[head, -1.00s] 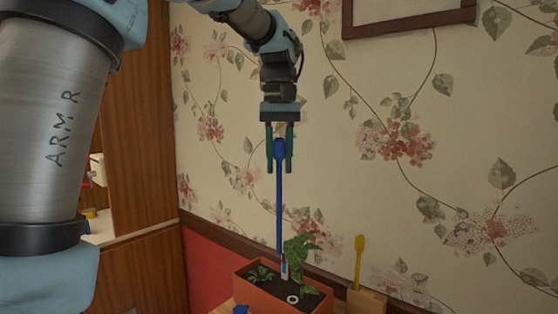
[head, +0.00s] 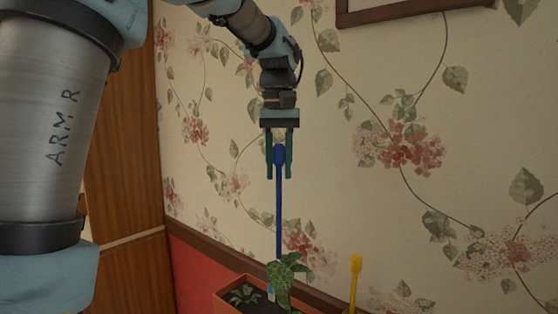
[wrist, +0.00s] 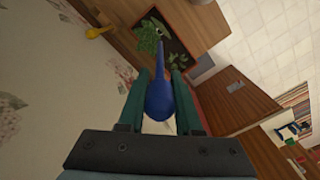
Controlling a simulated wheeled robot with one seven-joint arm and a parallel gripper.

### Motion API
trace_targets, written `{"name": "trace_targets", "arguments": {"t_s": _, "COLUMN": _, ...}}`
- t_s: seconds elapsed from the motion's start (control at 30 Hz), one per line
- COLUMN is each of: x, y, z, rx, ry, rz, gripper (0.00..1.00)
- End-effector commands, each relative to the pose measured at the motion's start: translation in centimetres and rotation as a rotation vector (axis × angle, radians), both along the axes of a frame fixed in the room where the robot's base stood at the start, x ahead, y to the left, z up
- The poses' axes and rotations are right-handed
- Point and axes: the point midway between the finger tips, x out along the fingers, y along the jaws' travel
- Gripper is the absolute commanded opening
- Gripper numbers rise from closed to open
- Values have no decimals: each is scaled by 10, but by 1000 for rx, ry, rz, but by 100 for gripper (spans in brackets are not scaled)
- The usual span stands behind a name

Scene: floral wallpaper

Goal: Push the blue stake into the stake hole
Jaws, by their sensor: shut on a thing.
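My gripper (head: 279,172) is shut on the thick top of the blue stake (head: 279,215). The stake hangs upright, its lower end passing behind or beside the green plant (head: 288,272) at the orange planter (head: 224,300). In the wrist view, the stake (wrist: 160,98) sits between the fingers of my gripper (wrist: 158,88) and points towards the dark soil of the planter (wrist: 196,60). The stake's tip is hidden or too small to place, and I cannot tell whether it touches the soil. I cannot make out the stake hole.
A yellow stake (head: 354,282) stands right of the planter; it also shows in the wrist view (wrist: 97,32). The floral wall (head: 400,200) is close behind. A wooden cabinet (head: 135,200) stands at the left. Blue and white items (wrist: 287,131) lie at the wrist view's right.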

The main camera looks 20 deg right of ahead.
Motion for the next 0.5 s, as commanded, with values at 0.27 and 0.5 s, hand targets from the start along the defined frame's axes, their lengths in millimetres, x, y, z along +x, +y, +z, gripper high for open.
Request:
{"name": "trace_targets", "arguments": {"t_s": 0.27, "x": 0, "y": 0, "z": -30, "rx": 3, "ry": 3, "rz": 0, "gripper": 0}}
{"name": "trace_targets", "arguments": {"t_s": 0.5, "x": -1, "y": 0, "z": -69, "rx": 4, "ry": 4, "rz": 0, "gripper": 0}}
